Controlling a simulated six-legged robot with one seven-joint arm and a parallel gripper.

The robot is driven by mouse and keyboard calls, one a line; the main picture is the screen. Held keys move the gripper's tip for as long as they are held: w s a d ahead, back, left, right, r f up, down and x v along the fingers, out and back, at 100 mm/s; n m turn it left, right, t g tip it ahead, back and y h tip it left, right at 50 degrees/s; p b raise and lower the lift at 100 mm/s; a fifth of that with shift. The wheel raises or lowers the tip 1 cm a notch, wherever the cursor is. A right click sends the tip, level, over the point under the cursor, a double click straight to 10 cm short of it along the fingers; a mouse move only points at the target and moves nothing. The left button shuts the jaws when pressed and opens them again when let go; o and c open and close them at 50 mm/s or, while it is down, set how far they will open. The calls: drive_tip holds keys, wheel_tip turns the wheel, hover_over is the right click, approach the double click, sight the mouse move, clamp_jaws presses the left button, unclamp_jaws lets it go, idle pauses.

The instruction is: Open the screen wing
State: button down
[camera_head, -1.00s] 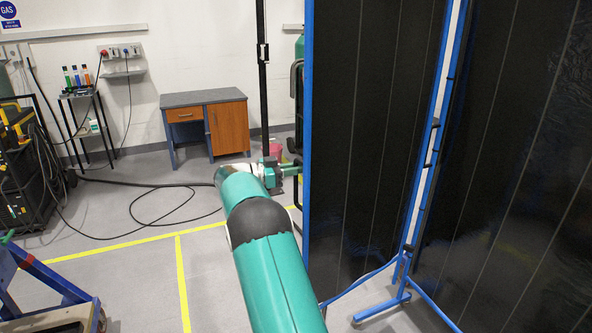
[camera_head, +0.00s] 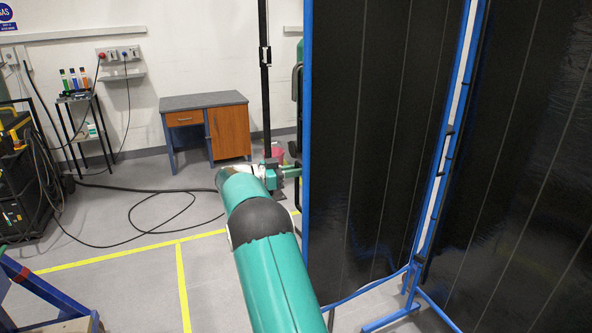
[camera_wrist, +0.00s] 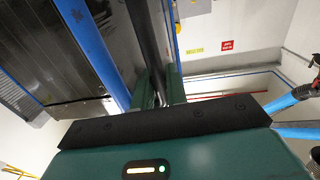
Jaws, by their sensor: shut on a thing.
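The screen wing (camera_head: 375,140) is a tall black panel with a blue frame, standing upright right of my arm in the head view. Its blue left edge post (camera_head: 306,130) is near my gripper (camera_head: 291,172). My gripper reaches to a dark upright handle on the near side of that edge. In the wrist view, the green fingers (camera_wrist: 158,92) are closed around a dark bar (camera_wrist: 146,38), beside the blue frame (camera_wrist: 92,45). The fingertips are partly hidden by the gripper body in the wrist view and small in the head view.
A second black screen panel (camera_head: 530,170) joins at a blue post (camera_head: 447,140) with blue feet on the floor. A desk (camera_head: 205,125) stands at the back wall. A cable (camera_head: 150,190) lies on the floor. A blue cart (camera_head: 50,300) is at lower left.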

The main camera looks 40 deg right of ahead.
drive_tip(key=shift+w+d, duration=0.15)
drive_tip(key=shift+w, duration=0.15)
drive_tip(key=c, duration=1.5)
unclamp_jaws()
drive_tip(key=v, duration=1.4)
drive_tip(key=shift+s, duration=0.1)
